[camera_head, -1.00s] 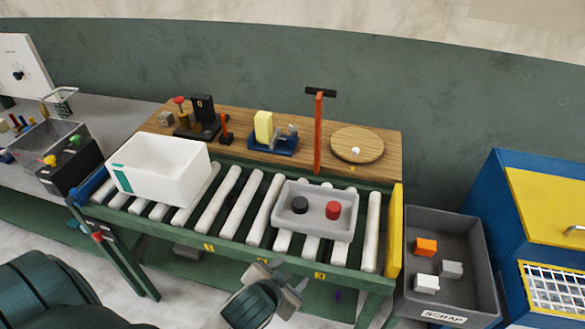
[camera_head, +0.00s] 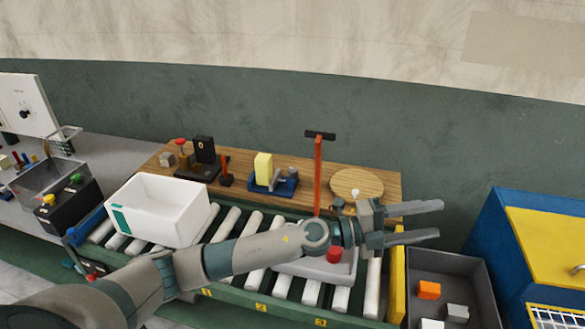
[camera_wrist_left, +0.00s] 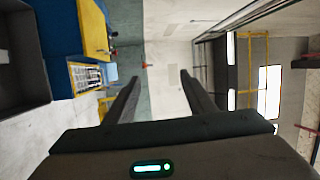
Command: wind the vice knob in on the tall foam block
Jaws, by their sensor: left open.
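The tall foam block (camera_head: 263,166) is pale yellow and stands upright in the blue vice (camera_head: 272,187) on the wooden shelf behind the conveyor. The vice knob (camera_head: 292,172) looks grey and sits at the right side of the vice; whether it touches the block is too small to tell. My left gripper (camera_head: 440,219) is open and empty, its fingers pointing right, well right of the vice and above the conveyor's right end. In the left wrist view the two fingers (camera_wrist_left: 157,85) are spread with only the far room between them. My right gripper is not in view.
An orange T-handled post (camera_head: 318,170) stands between the vice and a round wooden disc (camera_head: 357,184). A white bin (camera_head: 160,208) and a grey tray (camera_head: 315,272) with a red piece rest on the rollers. A dark scrap bin (camera_head: 470,270) stands at right.

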